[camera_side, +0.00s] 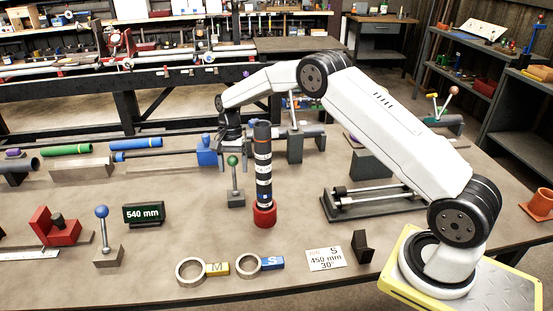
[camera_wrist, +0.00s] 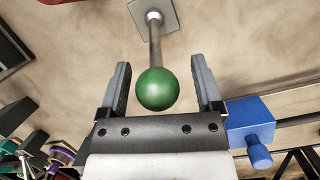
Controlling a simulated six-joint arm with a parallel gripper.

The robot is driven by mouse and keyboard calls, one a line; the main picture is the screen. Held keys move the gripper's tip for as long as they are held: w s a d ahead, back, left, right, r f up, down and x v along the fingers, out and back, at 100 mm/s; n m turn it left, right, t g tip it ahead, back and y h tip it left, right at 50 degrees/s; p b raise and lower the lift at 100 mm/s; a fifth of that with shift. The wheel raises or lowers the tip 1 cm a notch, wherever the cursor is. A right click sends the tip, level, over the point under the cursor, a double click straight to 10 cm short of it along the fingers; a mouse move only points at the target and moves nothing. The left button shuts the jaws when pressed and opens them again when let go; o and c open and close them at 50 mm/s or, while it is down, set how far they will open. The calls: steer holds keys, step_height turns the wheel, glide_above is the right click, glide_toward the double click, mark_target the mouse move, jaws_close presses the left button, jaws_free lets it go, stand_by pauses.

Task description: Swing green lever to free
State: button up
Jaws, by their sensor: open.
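The green lever has a green ball knob (camera_side: 233,160) on a thin grey stem, standing on a small grey block (camera_side: 236,200) on the table. In the side view it stands close to upright. In the wrist view the green knob (camera_wrist: 157,89) sits between the two fingers of my gripper (camera_wrist: 160,85), with a visible gap on each side. The stem runs up the picture from the knob to a square base plate (camera_wrist: 153,16). My gripper is open and holds nothing. In the side view my wrist (camera_side: 230,130) is just above the knob, and the fingertips are hard to make out.
A dark banded cylinder (camera_side: 263,175) in a red base stands just right of the lever. A blue block (camera_side: 207,152) on a shaft is behind it to the left. A blue-knobbed lever (camera_side: 102,212) and a 540 mm display (camera_side: 144,214) stand further left.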

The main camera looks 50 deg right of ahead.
steer(key=v, duration=0.7)
steer(key=shift+r, duration=0.2)
steer(key=c, duration=0.5)
step_height(320, 180, up, 2)
steer(key=shift+r, duration=0.25)
jaws_close()
step_height(320, 180, up, 8)
steer(key=n+t+h, duration=0.3)
steer(key=n, duration=0.9)
glide_above(235, 175)
steer(key=s+a+n+t+h, duration=0.25)
steer(key=s+n, duration=0.25)
steer(key=n, duration=0.6)
steer(key=shift+y, duration=0.35)
steer(key=shift+w+a+f, duration=0.15)
steer(key=shift+f, duration=1.15)
steer(key=shift+w+a+f, duration=0.1)
steer(key=shift+f, duration=1.15)
